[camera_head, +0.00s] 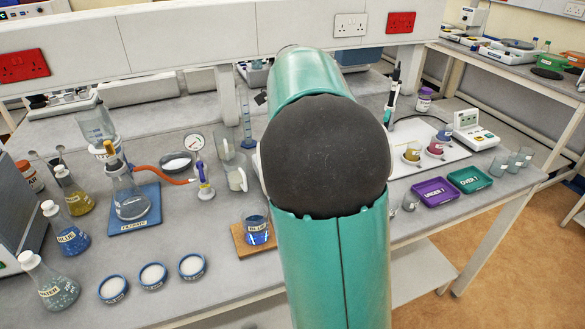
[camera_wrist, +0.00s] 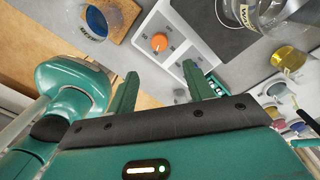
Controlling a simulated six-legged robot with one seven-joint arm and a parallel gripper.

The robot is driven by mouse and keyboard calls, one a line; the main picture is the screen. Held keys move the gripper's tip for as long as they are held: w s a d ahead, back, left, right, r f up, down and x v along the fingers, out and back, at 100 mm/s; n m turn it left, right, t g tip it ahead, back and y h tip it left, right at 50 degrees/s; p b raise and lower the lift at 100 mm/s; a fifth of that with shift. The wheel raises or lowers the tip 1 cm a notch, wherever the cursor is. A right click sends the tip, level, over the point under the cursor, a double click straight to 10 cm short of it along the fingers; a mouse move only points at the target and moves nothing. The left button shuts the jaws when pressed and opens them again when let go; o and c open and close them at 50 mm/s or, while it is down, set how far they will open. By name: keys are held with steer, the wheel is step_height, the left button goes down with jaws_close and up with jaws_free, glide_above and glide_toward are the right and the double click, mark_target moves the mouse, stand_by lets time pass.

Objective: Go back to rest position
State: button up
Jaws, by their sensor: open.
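My gripper (camera_wrist: 160,70) shows in the wrist view as two green fingers set well apart, with nothing between them. Below the fingers is a white device with an orange knob (camera_wrist: 159,42); I cannot tell how far apart they are. In the head view my green arm with its dark round joint fills the middle and stretches forward over the bench (camera_head: 215,290). My gripper is hidden behind the arm there.
A beaker of blue liquid (camera_head: 257,232) on a wooden board stands just left of my arm. Labelled flasks (camera_head: 72,232) and small dishes (camera_head: 153,275) are further left. Purple (camera_head: 435,192) and green (camera_head: 469,179) trays lie on the right. Open floor (camera_head: 520,270) is at the right.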

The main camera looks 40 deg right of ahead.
steer(key=shift+r, duration=1)
steer(key=shift+s, duration=0.1)
